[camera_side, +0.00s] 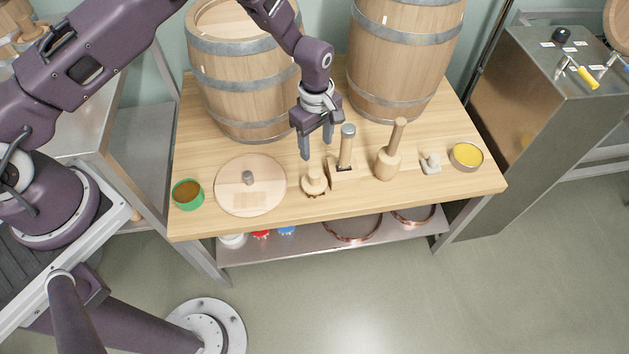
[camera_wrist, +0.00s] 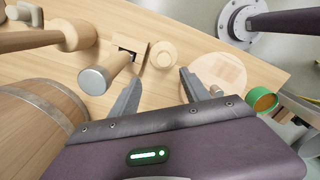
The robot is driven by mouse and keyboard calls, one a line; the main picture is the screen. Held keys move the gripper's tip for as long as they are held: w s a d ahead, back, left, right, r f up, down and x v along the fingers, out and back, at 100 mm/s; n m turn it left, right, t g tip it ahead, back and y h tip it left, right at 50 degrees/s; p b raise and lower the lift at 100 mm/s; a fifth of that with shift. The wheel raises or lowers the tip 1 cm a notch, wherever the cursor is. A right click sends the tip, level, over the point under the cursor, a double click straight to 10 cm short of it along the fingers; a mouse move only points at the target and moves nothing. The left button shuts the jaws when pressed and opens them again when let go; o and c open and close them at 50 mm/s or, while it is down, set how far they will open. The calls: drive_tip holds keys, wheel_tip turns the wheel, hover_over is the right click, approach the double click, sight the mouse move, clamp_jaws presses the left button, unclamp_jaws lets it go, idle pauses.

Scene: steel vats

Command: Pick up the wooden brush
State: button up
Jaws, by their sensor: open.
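A small round pale wooden piece with a knob-like top (camera_side: 315,183) stands near the front middle of the wooden table. It looks most like the brush, but I cannot make out bristles. In the wrist view its round top (camera_wrist: 162,55) shows just beyond the gap between my fingers. My gripper (camera_side: 316,147) is open and empty, pointing down above the table, behind and above this piece. Its two fingers also show in the wrist view (camera_wrist: 160,77), apart with nothing between them. Close on its right is a wooden block tool with a metal-capped handle (camera_side: 346,153).
A round lid (camera_side: 265,180) and a green cup (camera_side: 188,194) lie left. A wooden mallet (camera_side: 389,158), a small pale fitting (camera_side: 431,163) and a yellow-filled tin (camera_side: 466,156) are right. Two barrels (camera_side: 245,85) (camera_side: 395,60) stand behind. The table's front edge is close.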

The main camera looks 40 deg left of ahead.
sight(315, 173)
drive_tip(key=shift+n, duration=0.5)
drive_tip(key=f, duration=0.8)
drive_tip(key=s+f, duration=0.1)
drive_tip(key=f, duration=0.3)
drive_tip(key=shift+d, duration=0.15)
clamp_jaws()
